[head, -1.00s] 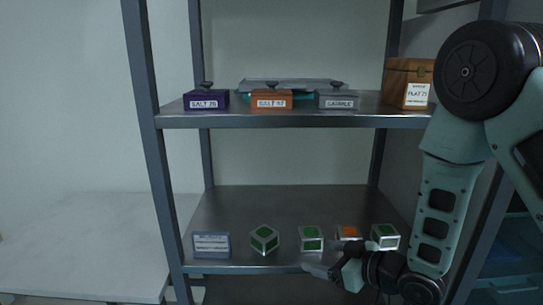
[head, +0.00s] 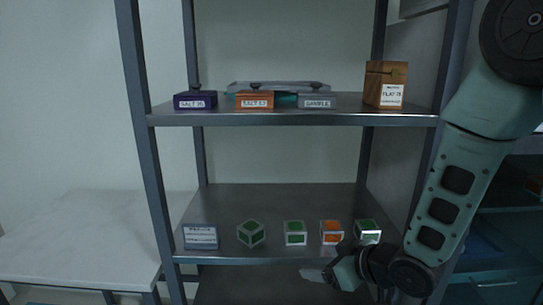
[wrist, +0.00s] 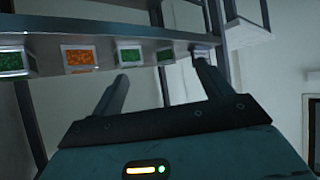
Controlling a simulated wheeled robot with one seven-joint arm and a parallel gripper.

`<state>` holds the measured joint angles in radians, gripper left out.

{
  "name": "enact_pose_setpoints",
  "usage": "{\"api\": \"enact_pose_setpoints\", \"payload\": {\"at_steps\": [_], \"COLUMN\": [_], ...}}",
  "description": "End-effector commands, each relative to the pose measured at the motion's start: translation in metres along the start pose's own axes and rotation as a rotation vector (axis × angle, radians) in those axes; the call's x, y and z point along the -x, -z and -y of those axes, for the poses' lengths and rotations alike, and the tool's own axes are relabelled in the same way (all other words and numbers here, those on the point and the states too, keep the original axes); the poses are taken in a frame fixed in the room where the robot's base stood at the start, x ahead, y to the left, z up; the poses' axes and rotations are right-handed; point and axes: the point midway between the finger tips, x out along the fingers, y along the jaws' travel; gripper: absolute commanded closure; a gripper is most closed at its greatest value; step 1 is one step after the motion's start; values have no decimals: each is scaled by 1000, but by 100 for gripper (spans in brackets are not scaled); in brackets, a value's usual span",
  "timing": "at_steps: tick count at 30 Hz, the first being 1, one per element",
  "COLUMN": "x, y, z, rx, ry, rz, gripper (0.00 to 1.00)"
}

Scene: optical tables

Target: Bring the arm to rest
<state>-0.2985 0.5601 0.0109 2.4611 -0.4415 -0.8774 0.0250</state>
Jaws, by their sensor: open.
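My gripper (head: 318,275) is in front of the shelf rack, just below the front edge of its lower shelf. In the wrist view my gripper (wrist: 160,90) shows its two fingers spread apart with nothing between them. My teal arm comes down from the upper right of the head view and bends at the wrist near the bottom right.
The lower shelf (head: 225,205) holds several green-topped cubes, an orange cube (head: 332,232) and a labelled box (head: 200,237). The upper shelf (head: 290,119) holds a purple box (head: 195,100), an orange box (head: 254,100), a grey box (head: 317,101) and a wooden box (head: 385,84). A white table (head: 80,240) stands left.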

Motion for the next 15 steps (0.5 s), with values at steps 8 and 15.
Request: {"api": "enact_pose_setpoints", "payload": {"at_steps": [8,15], "x": [38,111], "y": [3,-13], "z": [33,86], "rx": [-23,-63], "ry": [-34,-27], "rz": [256,580], "gripper": [22,22]}}
